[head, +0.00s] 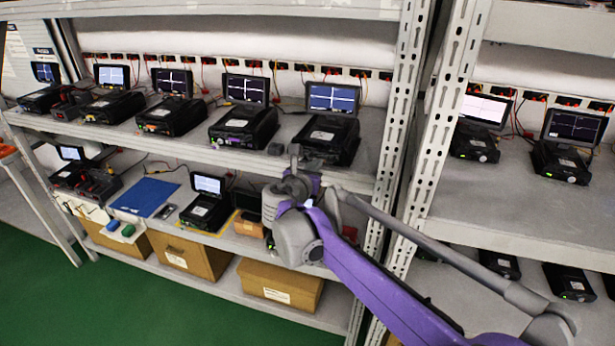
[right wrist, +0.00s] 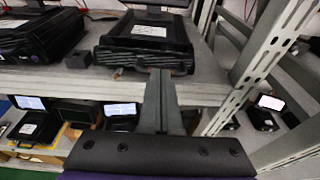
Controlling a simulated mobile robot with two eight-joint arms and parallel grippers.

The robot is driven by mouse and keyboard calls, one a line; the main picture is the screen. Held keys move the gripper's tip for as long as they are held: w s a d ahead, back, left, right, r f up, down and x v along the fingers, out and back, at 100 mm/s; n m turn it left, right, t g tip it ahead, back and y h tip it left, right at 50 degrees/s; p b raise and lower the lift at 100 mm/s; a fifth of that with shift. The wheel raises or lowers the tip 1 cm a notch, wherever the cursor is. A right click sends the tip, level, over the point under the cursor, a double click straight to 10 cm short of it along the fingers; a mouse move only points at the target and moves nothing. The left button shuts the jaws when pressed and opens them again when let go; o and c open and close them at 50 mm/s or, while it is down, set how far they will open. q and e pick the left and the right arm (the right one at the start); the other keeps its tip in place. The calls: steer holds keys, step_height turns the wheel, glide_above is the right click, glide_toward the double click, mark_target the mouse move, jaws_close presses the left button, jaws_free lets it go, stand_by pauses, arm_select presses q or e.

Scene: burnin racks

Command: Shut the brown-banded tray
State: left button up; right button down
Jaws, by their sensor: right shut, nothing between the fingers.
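My right gripper (head: 295,153) is shut and empty. Its closed fingers also show in the right wrist view (right wrist: 160,80), pointing at the front of a black instrument unit. This unit (head: 325,138) stands at the right end of the upper shelf, with its lit screen (head: 333,98) raised at the back; it also shows in the right wrist view (right wrist: 148,32). Small brownish bits show at its lower front edge in the right wrist view, but I cannot tell whether they are a band. I cannot tell for certain which tray is brown-banded. My left gripper is not in view.
Several similar units, including one just left (head: 243,125), stand on the upper shelf (head: 190,148). A perforated rack post (head: 398,120) rises to the right. Below are a blue folder (head: 145,197), another unit (head: 207,210) and cardboard boxes (head: 280,285). The green floor (head: 120,305) is clear.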

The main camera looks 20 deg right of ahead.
mark_target(323, 154)
steer(key=x, duration=0.3)
steer(key=shift+r, duration=0.3)
steer(key=shift+w+d+r, duration=0.1)
